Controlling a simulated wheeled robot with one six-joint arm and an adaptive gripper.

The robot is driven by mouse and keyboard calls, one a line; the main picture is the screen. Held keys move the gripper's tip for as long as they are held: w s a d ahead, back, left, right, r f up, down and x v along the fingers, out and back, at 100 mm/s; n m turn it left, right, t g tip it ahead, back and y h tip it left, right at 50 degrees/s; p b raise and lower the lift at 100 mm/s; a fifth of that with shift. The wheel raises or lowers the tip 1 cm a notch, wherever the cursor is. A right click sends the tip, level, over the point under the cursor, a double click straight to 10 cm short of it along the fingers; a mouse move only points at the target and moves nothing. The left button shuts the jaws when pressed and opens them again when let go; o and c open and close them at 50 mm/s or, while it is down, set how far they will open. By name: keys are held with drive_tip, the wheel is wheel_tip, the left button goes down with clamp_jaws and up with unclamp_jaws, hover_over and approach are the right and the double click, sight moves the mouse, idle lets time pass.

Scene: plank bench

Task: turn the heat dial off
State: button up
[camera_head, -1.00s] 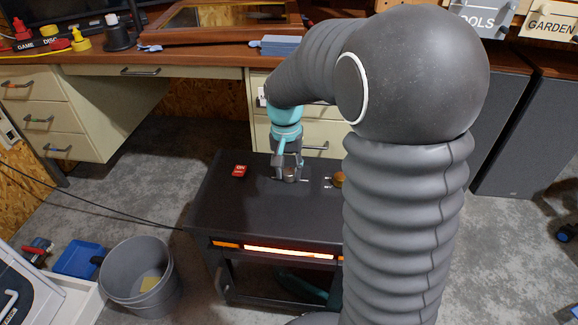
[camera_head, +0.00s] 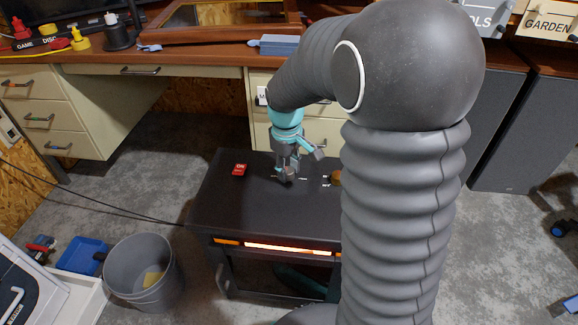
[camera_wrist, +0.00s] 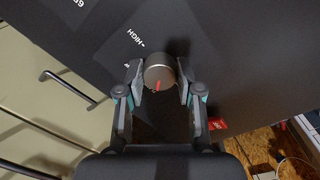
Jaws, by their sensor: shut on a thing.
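The heat dial (camera_wrist: 160,72) is a round metallic knob with a red pointer mark on its edge nearest my palm. It sits on the dark top of a heater unit (camera_head: 240,205). A white "HIGH" label is beside it in the wrist view. My gripper (camera_wrist: 158,80) is shut on the dial, one finger on each side. In the head view my gripper (camera_head: 286,181) points down onto the unit's top and hides most of the dial. The heater's front strip (camera_head: 290,248) glows orange.
A red switch (camera_head: 239,169) lies left of my gripper on the unit's top. A brass-coloured knob (camera_head: 336,178) is to its right, partly behind my arm. The wooden bench (camera_head: 200,57) stands behind. A grey bucket (camera_head: 135,265) is on the floor at the left.

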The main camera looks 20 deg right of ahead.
drive_tip(key=n, duration=0.4)
drive_tip(key=shift+s+n+p, duration=0.15)
drive_tip(key=shift+n+p, duration=0.15)
drive_tip(key=shift+p, duration=0.05)
drive_tip(key=n, duration=0.4)
drive_tip(key=shift+d+f+n, duration=0.1)
drive_tip(key=shift+n, duration=0.3)
drive_tip(key=o, duration=1.2)
drive_tip(key=shift+c, duration=0.2)
